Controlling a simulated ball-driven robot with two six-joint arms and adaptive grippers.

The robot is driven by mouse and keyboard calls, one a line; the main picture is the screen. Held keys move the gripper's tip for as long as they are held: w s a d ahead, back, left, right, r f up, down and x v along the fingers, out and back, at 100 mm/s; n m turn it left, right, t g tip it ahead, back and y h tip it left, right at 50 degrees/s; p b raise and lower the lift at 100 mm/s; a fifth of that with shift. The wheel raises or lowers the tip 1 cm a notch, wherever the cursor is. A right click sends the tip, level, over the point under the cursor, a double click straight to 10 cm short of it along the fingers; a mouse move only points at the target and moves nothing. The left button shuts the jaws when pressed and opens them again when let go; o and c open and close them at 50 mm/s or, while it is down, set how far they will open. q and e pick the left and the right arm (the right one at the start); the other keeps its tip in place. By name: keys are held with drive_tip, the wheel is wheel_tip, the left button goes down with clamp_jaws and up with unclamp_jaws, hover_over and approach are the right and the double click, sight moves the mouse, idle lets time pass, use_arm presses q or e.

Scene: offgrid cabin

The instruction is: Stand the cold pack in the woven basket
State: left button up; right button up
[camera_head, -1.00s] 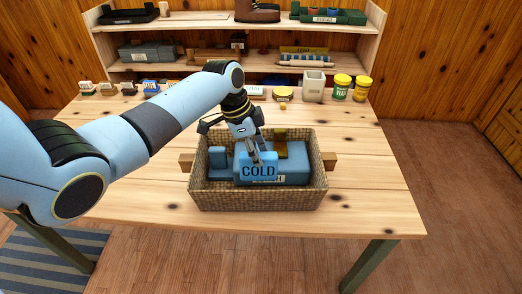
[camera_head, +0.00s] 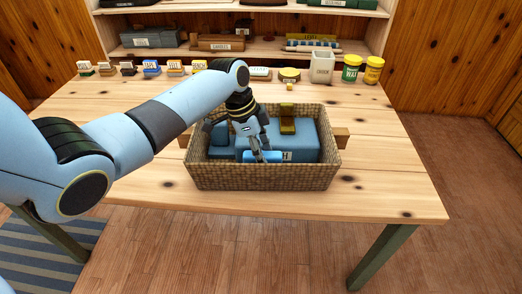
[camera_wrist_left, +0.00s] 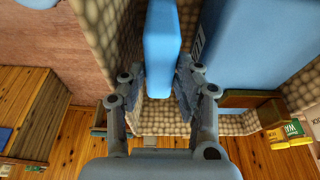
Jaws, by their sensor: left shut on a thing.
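The woven basket (camera_head: 264,179) stands on the wooden table with blue things inside it. My left gripper (camera_head: 262,152) reaches down into the basket and is shut on the blue cold pack (camera_head: 264,157). The cold pack is inside the basket near its front wall, with its lower part hidden by that wall. In the left wrist view the cold pack (camera_wrist_left: 161,45) sits edge-on between the two fingers, beside the basket wall (camera_wrist_left: 95,30). Whether it touches the basket floor cannot be told. My right gripper is in neither view.
A large blue box (camera_head: 308,143) fills much of the basket's right side, with an olive-yellow thing (camera_head: 287,122) at its back. Labelled small blocks, a pale canister (camera_head: 321,67) and yellow-lidded jars (camera_head: 351,68) line the table's back. The table's front right is clear.

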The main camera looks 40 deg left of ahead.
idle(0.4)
use_arm(q)
drive_tip(key=shift+f, duration=0.45)
drive_tip(key=o, duration=1.6)
drive_tip(key=shift+o, duration=1)
drive_tip(key=shift+r+p, duration=1.9)
drive_tip(key=shift+r, duration=0.15)
drive_tip(key=shift+r+p, duration=3)
drive_tip(key=shift+p, duration=0.05)
